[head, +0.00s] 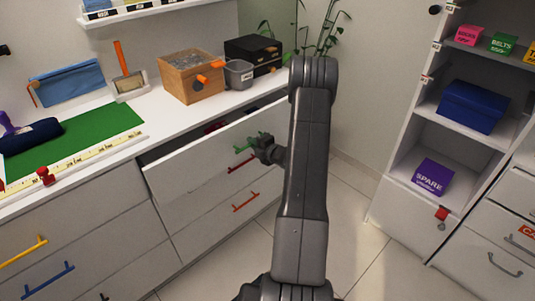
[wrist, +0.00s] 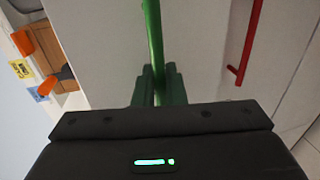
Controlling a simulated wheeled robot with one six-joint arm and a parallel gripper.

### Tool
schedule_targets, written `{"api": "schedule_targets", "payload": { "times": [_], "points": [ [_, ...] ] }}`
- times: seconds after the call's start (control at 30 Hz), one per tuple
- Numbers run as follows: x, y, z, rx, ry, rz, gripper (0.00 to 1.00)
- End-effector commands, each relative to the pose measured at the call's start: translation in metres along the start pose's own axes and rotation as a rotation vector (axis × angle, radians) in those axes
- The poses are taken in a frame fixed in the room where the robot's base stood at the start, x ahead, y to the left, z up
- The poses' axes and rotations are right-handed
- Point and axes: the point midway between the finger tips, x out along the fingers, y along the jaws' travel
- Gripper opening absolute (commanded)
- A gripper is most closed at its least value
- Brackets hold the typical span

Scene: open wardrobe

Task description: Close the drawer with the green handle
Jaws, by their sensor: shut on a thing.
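The drawer with the green handle (head: 200,162) is the top drawer of the right column under the counter. It stands pulled out, and its open top shows dark and red contents. The green handle (head: 245,147) is on its front and also shows in the wrist view (wrist: 153,35). My gripper (head: 262,145) is at that handle. In the wrist view its fingers (wrist: 158,86) sit on both sides of the green bar, shut on it. Part of the handle is hidden by the fingers.
Below are drawers with red handles (head: 245,202). Drawers with yellow (head: 22,252) and blue handles (head: 47,281) are at left. The counter bears a wooden box (head: 190,84) and a grey bin (head: 239,75). A shelf unit (head: 400,190) stands at right. Floor between is clear.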

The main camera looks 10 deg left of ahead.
Motion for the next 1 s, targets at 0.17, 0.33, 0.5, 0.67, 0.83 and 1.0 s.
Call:
{"api": "schedule_targets", "payload": {
  "times": [0.17, 0.33, 0.5, 0.67, 0.83, 1.0],
  "points": [
    [0.037, 0.006, -0.002, -0.002, 0.004, 0.0, 0.0],
    [0.06, 0.011, -0.001, -0.001, 0.003, 0.0, 0.0],
    [0.072, 0.013, -0.001, -0.001, 0.002, -0.002, 0.0],
    [0.075, 0.014, 0.0, 0.0, 0.001, -0.001, 0.0],
    [0.076, 0.015, 0.0, 0.0, 0.0, 0.001, 0.0],
    [0.077, 0.016, 0.0, -0.001, 0.0, 0.002, 0.18]
  ]
}}
